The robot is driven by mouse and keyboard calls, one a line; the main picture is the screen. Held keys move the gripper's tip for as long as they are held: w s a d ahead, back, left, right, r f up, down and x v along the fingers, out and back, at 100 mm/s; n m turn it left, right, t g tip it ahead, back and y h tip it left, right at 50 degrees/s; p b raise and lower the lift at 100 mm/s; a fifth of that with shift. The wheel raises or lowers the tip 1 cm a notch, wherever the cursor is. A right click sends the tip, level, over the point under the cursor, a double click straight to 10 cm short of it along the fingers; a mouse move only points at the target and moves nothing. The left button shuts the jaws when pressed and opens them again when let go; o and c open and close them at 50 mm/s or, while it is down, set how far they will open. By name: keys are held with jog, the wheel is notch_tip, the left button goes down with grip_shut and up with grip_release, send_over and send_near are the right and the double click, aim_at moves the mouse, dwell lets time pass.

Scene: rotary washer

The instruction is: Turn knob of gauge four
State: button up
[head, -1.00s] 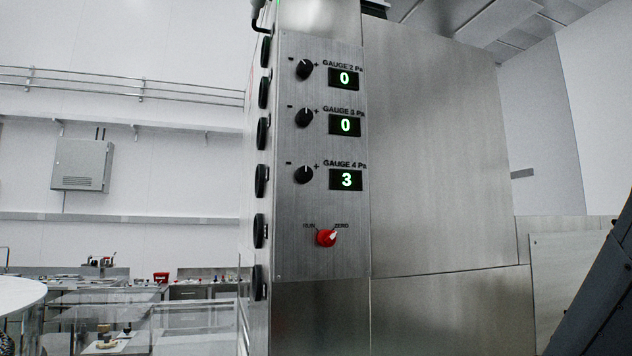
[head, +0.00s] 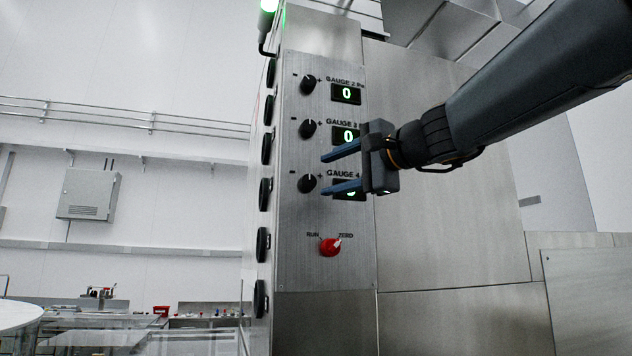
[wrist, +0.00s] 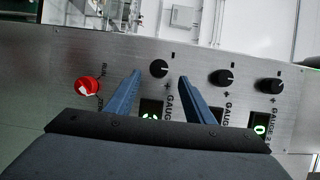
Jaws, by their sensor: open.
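The gauge 4 knob (head: 307,183) is a black dial with a white mark on the steel panel. Its display (head: 349,194) is mostly hidden behind my gripper. My gripper (head: 323,174) is open and empty, with two blue fingers pointing at the panel just right of this knob in the head view. In the wrist view the gauge 4 knob (wrist: 159,68) shows between the two fingertips (wrist: 160,75). I see no finger touching it, but the exact gap cannot be told.
The gauge 3 knob (head: 308,129) and gauge 2 knob (head: 308,84) are above, with displays reading 0. A red RUN/ZERO knob (head: 330,247) is below. Black round parts (head: 264,192) line the cabinet's left edge. A grey wall box (head: 88,194) hangs far behind.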

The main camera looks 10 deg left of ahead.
aim_at(311, 181)
jog(key=p+x, duration=0.1)
jog(key=x, duration=0.5)
jog(key=shift+f+p, duration=0.1)
jog(key=shift+p, duration=0.3)
jog(key=shift+d, duration=0.1)
jog(key=c, duration=1)
